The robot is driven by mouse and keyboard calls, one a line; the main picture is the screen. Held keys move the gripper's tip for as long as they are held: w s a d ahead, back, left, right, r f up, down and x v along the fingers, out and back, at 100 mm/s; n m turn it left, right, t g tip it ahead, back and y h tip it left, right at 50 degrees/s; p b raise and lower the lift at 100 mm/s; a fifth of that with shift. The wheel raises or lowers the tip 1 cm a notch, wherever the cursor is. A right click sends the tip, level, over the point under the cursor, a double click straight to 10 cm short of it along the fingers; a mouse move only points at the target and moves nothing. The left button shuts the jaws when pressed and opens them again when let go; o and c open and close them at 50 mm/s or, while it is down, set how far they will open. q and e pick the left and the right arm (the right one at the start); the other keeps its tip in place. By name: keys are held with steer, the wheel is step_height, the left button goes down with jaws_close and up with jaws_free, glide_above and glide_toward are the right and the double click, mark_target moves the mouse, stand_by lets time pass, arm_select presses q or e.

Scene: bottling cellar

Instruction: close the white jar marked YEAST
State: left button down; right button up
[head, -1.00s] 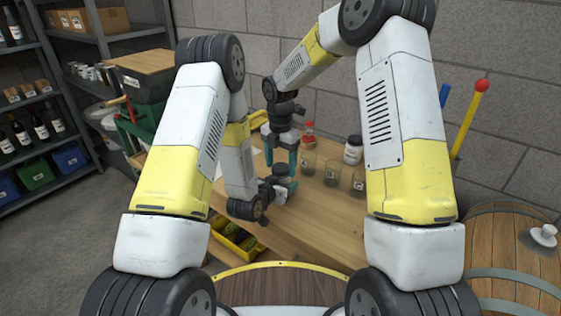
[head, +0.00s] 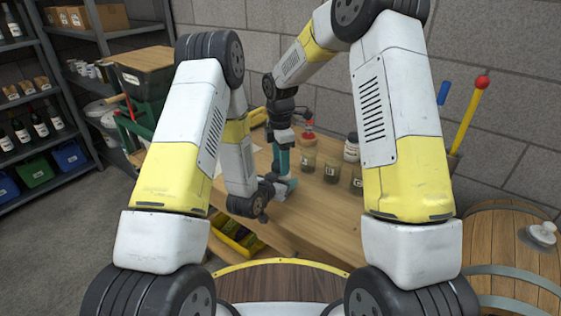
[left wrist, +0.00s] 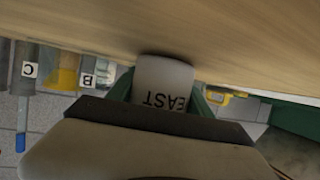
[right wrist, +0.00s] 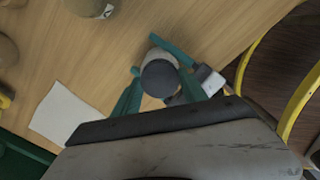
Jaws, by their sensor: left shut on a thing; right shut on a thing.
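The white jar (left wrist: 163,75) stands on the wooden bench, with part of the word YEAST showing upside down in the left wrist view. In the right wrist view a dark round lid (right wrist: 160,79) is over the jar's white body (right wrist: 160,55). My right gripper (right wrist: 158,84) is shut on the lid from above. Whether the lid is fully seated I cannot tell. In the head view my right gripper (head: 282,158) hides the jar.
Several labelled glass jars (head: 331,169) and a white dark-lidded jar (head: 351,148) stand to the right on the bench. A red-topped object (head: 309,130) is behind them. A white sheet (right wrist: 66,114) lies nearby. A yellow crate (head: 236,238) is below the bench's front edge.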

steer(key=o, duration=1.6)
steer(key=shift+c, duration=0.2)
steer(key=shift+r, duration=0.1)
steer(key=shift+r, duration=2.2)
steer(key=shift+c, duration=0.2)
steer(key=shift+r+n, duration=1.2)
steer(key=shift+r, duration=0.6)
